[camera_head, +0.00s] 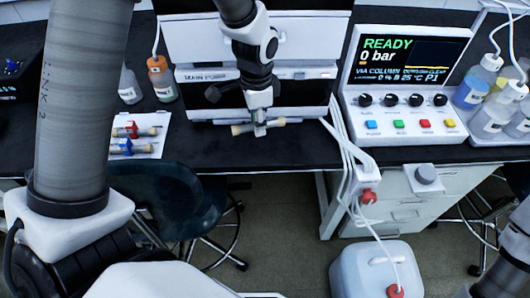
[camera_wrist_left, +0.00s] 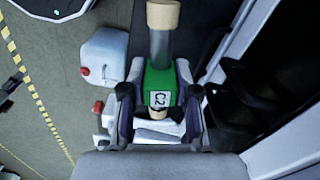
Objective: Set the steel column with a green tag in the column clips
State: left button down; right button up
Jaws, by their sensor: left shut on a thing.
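My left gripper (camera_head: 261,124) is shut on the steel column (camera_head: 240,129), in front of the lower module of the instrument stack. The column lies nearly level, with tan end caps showing on both sides of the fingers. In the left wrist view the column's grey tube (camera_wrist_left: 161,47) runs up from between my fingers (camera_wrist_left: 160,118) to a tan cap. Its green tag (camera_wrist_left: 158,77) reads C2 and sits at the fingers. The column clips cannot be made out clearly; my gripper covers part of the module's front. My right gripper is out of view.
Columns with a red tag (camera_head: 132,131) and a blue tag (camera_head: 125,147) lie on a white mat (camera_head: 151,152). Bottles (camera_head: 161,79) stand behind it. A control panel (camera_head: 401,87) reading READY, 0 bar stands right. White tubes hang over the bench's front edge towards a white container (camera_head: 376,262).

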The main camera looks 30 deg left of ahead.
aim_at(248, 150)
pick_arm(q)
jog(key=a+f+b, duration=0.1)
jog(key=f, duration=0.1)
jog(key=s+a+f+m+b, duration=0.1)
jog(key=f, duration=0.2)
jog(key=a+f+m+b, duration=0.1)
jog(key=f, duration=0.2)
jog(key=shift+s+b, duration=0.15)
jog(key=shift+b, duration=0.15)
jog(key=shift+f, duration=0.35)
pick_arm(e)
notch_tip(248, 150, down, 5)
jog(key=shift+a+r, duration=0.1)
pick_arm(q)
jog(key=shift+f, duration=0.15)
jog(key=c, duration=0.9)
grip_release()
jog(key=shift+o, duration=0.2)
notch_tip(248, 150, up, 12)
jog(key=p, duration=0.2)
jog(key=shift+r, duration=0.2)
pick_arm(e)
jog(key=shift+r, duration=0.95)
